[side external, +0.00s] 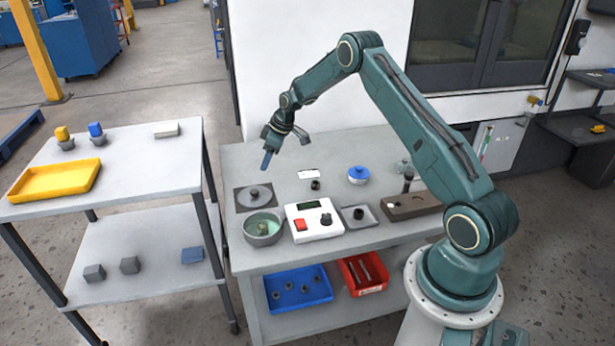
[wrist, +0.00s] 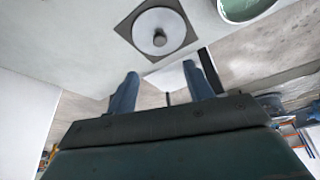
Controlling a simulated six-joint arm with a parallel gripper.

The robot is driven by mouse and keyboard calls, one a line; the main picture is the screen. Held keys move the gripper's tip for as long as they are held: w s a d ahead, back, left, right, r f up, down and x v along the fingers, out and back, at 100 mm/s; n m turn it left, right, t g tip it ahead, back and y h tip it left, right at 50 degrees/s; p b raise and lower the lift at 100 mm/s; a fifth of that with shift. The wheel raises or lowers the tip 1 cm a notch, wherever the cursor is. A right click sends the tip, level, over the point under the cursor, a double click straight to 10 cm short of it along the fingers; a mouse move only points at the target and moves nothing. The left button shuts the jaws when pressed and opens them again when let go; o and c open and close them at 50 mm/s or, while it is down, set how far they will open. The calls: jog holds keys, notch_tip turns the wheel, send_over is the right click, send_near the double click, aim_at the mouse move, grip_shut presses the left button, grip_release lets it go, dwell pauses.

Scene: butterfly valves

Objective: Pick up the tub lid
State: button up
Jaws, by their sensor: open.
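The tub lid (side external: 254,192) is a round grey disc with a knob on top. It lies flat on a dark square mat (side external: 240,205) at the left of the bench. In the wrist view the lid (wrist: 147,24) shows at the top middle, beyond my fingertips. My gripper (side external: 267,160) is above the bench, up and slightly right of the lid in the side view, apart from it. Its blue fingers are spread and empty in the wrist view (wrist: 160,78).
A white box with a red button (side external: 315,231) stands right of the tub. A cart with a yellow tray (side external: 55,181) stands left.

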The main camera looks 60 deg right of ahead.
jog(key=shift+f, duration=0.15)
send_over(255, 191)
jog(key=s+d, duration=0.1)
jog(key=s, duration=0.1)
jog(key=shift+f, duration=3.9)
jog(key=shift+f, duration=0.1)
jog(key=shift+x, duration=2.45)
jog(key=shift+c, duration=0.4)
jog(key=c, duration=1)
